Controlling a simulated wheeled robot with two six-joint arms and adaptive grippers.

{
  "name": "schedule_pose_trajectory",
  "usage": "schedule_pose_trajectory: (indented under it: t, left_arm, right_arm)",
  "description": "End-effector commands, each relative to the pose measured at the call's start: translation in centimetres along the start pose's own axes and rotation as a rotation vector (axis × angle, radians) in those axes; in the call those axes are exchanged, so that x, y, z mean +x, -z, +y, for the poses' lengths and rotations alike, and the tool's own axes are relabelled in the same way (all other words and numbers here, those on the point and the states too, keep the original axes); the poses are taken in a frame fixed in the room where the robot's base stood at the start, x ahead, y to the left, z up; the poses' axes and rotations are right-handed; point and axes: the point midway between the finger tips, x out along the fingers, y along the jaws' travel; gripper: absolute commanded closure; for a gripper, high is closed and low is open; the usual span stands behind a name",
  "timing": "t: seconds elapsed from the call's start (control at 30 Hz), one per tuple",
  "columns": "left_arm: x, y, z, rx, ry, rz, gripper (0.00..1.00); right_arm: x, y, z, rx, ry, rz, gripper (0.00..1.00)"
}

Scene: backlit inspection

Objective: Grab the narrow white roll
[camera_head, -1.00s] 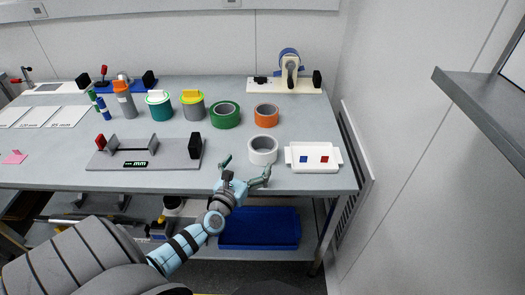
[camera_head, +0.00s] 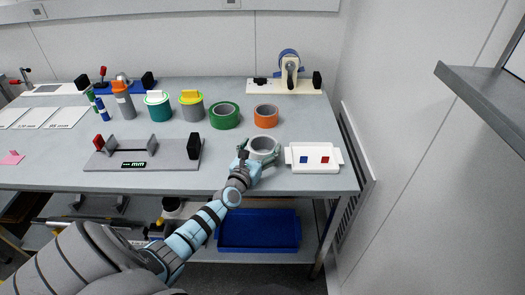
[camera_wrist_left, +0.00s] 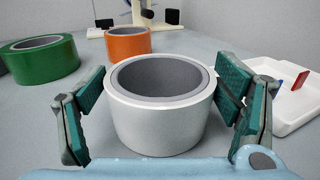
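The narrow white roll (camera_head: 263,144) stands on the table near its front edge, left of the white tray. It also shows in the left wrist view (camera_wrist_left: 160,125), upright with a grey inner core. My left gripper (camera_head: 261,155) reaches it from the front. In the wrist view its green-padded fingers (camera_wrist_left: 160,112) stand open on both sides of the roll, with a gap visible on each side. My right gripper is not in view.
The white tray (camera_head: 315,168) with a blue and a red square lies close on the right. A green roll (camera_head: 225,115) and an orange roll (camera_head: 266,116) stand behind. A grey gauge fixture (camera_head: 140,163) lies left.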

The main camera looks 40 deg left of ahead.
Motion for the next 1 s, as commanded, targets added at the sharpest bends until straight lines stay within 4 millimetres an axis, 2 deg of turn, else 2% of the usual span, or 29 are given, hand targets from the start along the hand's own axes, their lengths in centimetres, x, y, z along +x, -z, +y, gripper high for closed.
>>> schedule_pose_trajectory:
  t: [0.03,0.1,0.33,0.47,0.57,0.63,0.9,1.0]
  left_arm:
    - [0.0,0.0,0.0,0.0,0.0,0.0,0.46]
    - [0.0,-0.1,0.0,0.0,0.0,-0.001,0.53]
    - [0.0,-0.2,0.0,0.0,0.0,-0.001,0.53]
    - [0.0,-1.4,0.0,0.001,0.0,-0.001,0.53]
    - [0.0,-3.4,0.0,0.0,0.0,-0.001,0.53]
    - [0.0,-5.4,0.0,0.0,0.0,-0.002,0.53]
    - [0.0,-15.6,0.0,0.0,0.0,-0.002,0.53]
    - [0.0,-18.1,0.0,0.0,0.0,-0.002,0.53]
  right_arm:
    - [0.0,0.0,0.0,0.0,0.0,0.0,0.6]
    - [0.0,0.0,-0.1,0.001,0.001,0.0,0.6]
    - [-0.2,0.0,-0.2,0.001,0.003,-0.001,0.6]
    - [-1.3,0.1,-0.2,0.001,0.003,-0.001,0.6]
    - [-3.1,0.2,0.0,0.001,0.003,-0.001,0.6]
    - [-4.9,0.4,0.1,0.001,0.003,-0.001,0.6]
    - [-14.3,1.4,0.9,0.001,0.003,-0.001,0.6]
    - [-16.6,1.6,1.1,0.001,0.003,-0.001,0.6]
